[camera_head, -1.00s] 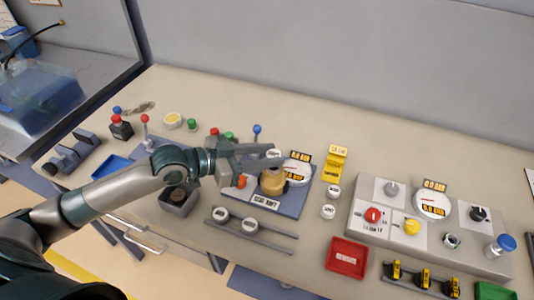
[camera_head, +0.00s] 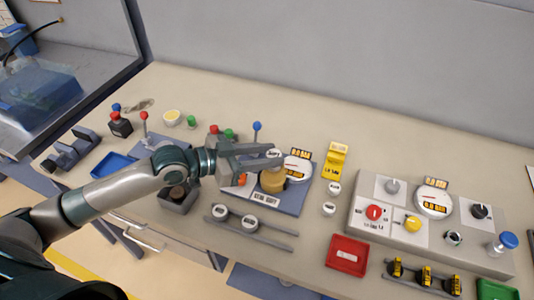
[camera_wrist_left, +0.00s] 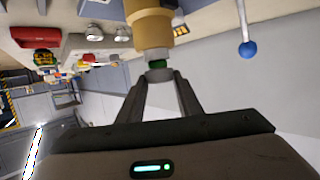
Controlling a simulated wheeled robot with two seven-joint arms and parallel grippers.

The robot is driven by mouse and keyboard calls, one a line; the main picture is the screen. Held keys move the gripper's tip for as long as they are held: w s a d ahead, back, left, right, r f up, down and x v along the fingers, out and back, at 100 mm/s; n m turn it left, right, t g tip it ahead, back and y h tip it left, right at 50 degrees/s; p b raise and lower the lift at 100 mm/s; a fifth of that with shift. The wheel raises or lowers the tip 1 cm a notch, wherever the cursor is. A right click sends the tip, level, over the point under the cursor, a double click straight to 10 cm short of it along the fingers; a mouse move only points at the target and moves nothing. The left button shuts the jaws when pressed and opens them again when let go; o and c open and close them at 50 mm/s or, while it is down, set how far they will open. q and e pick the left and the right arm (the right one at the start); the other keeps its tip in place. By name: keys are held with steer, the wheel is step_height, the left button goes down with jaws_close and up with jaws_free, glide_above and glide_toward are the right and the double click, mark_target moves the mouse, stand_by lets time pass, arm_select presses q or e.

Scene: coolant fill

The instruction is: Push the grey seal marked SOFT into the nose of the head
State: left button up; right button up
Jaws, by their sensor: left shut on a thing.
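A tan head (camera_head: 272,182) stands on a grey-blue plate with a label (camera_head: 260,224) in the middle of the bench. My left gripper (camera_head: 276,156) is at the head, its fingers reaching in from the left. A pale, round-faced piece with dark lettering (camera_head: 273,153) shows at the fingertips; I cannot read the mark. In the left wrist view the fingers (camera_wrist_left: 158,78) are closed on a small grey piece (camera_wrist_left: 159,75). A green band (camera_wrist_left: 158,64) lies between it and the nose of the tan head (camera_wrist_left: 149,28). I cannot tell how far it is seated. My right gripper is not in view.
A rail (camera_head: 250,232) with two round pale pieces lies in front of the plate. Two more (camera_head: 334,188) stand right of it, near a yellow stand (camera_head: 336,160). A red tray (camera_head: 347,255) and a control panel (camera_head: 375,240) are further right. A blue-knobbed lever (camera_head: 256,130) stands behind.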

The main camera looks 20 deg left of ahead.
arm_select(q)
steer(key=shift+f+b, duration=0.35)
steer(key=shift+f, duration=0.3)
steer(key=o, duration=1.1)
steer(key=shift+a, duration=0.1)
steer(key=shift+p+v, duration=0.55)
steer(key=shift+v, duration=8.05)
